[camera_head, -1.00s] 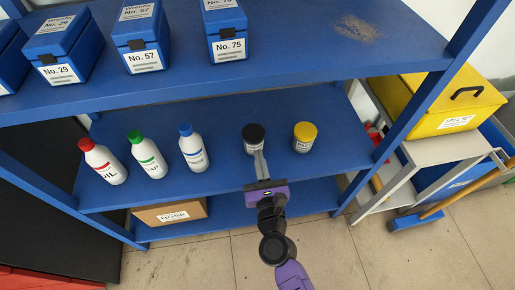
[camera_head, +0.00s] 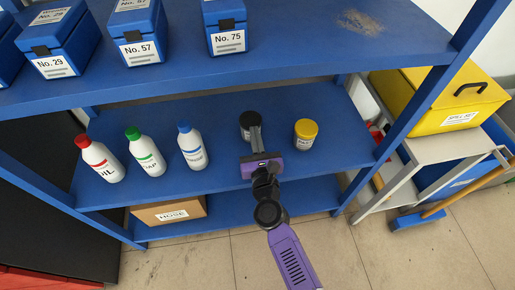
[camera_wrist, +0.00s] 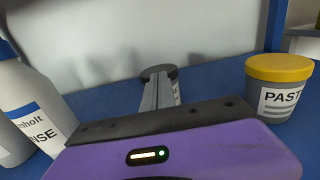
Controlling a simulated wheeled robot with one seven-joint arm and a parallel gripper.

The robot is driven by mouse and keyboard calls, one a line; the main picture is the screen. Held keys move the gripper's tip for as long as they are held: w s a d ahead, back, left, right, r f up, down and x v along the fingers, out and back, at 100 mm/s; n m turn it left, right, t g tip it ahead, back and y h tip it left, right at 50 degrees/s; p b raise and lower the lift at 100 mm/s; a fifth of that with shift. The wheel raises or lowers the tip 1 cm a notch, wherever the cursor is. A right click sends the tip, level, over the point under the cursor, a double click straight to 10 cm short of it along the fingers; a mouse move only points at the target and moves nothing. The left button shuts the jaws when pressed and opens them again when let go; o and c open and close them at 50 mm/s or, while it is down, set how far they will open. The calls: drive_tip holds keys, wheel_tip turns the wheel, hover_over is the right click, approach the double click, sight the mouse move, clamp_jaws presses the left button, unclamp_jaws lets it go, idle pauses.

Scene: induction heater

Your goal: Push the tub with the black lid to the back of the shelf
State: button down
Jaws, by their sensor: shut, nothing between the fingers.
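The tub with the black lid (camera_head: 250,117) stands upright on the middle shelf, left of and farther back than the yellow-lidded tub (camera_head: 305,133). My gripper (camera_head: 255,132) is shut and empty, its fingers reaching over the shelf to the front of the black-lidded tub. They seem to touch it, but the contact point is hidden. In the wrist view the black lid (camera_wrist: 158,70) shows just beyond the fingers, which cover most of the tub's body. The yellow-lidded tub (camera_wrist: 279,85), labelled PASTE in part, stands to the right, apart from my gripper.
Red-capped (camera_head: 100,160), green-capped (camera_head: 145,152) and blue-capped (camera_head: 191,147) bottles stand left on the middle shelf (camera_head: 225,180). A blue post (camera_head: 420,110) stands right. Shelf behind the tub looks clear.

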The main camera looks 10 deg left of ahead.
drive_tip(key=b+x, duration=0.2)
drive_tip(key=x, duration=0.2)
drive_tip(key=b+x, duration=0.1)
drive_tip(key=x, duration=0.3)
drive_tip(key=b+x, duration=0.2)
drive_tip(key=x, duration=0.1)
drive_tip(key=shift+w+a+f+b, duration=0.1)
drive_tip(key=shift+w+f+b, duration=0.2)
drive_tip(key=shift+w, duration=0.1)
drive_tip(key=shift+w+a+r, duration=0.15)
drive_tip(key=shift+w+r, duration=0.05)
drive_tip(key=shift+w, duration=0.25)
drive_tip(key=shift+s, duration=0.1)
